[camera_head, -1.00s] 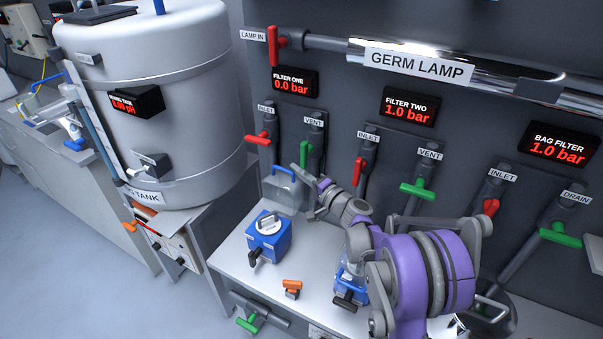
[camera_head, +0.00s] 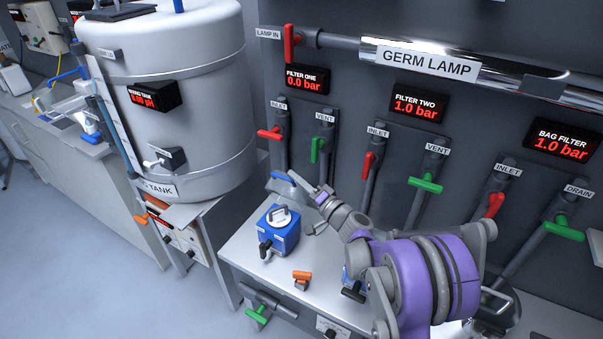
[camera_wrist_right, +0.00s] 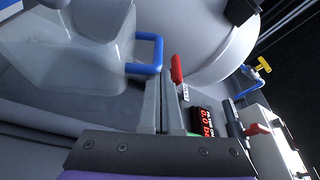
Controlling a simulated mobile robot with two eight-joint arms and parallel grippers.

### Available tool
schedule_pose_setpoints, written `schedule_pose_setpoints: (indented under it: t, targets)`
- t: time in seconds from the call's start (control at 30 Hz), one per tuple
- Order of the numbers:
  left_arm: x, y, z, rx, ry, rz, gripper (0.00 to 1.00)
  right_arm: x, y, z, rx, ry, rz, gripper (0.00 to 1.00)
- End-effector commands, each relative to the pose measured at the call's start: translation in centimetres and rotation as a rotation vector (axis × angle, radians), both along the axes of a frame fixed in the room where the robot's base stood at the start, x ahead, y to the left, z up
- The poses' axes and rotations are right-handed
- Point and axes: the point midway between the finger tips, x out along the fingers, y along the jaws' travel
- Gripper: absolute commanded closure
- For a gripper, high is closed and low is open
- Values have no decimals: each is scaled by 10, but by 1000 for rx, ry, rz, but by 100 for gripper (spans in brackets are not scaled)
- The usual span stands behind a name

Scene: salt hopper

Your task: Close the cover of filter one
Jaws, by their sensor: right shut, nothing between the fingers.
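Filter one is the blue box with a pale round top (camera_head: 280,220) and a black front handle, on the left part of the bench. Its clear cover shows as a see-through shell in the right wrist view (camera_wrist_right: 85,70). The cover's blue handle (camera_head: 283,177) is above and behind the box in the head view, and the cover stands raised off the box. My left gripper is out of view.
Red inlet (camera_head: 270,133) and green vent (camera_head: 318,148) valves are on the wall behind. An orange-handled part (camera_head: 301,279) lies on the bench front. The big tank (camera_head: 180,100) stands at left. My right arm hides most of the second blue filter.

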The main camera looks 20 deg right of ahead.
Motion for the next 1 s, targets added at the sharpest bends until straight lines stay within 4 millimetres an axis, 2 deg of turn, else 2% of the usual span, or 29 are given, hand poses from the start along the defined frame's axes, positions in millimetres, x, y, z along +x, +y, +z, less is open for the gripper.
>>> schedule_pose_setpoints:
  t: [0.5, 0.8, 1.0]
  targets:
    - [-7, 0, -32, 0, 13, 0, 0, -47, 60, -35, 2, 4, 1, 100]
    - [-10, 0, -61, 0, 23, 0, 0, -66, 85, -68, 1, 3, 1, 100]
    - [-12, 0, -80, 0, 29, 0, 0, -74, 95, -90, -38, -28, 1, 100]
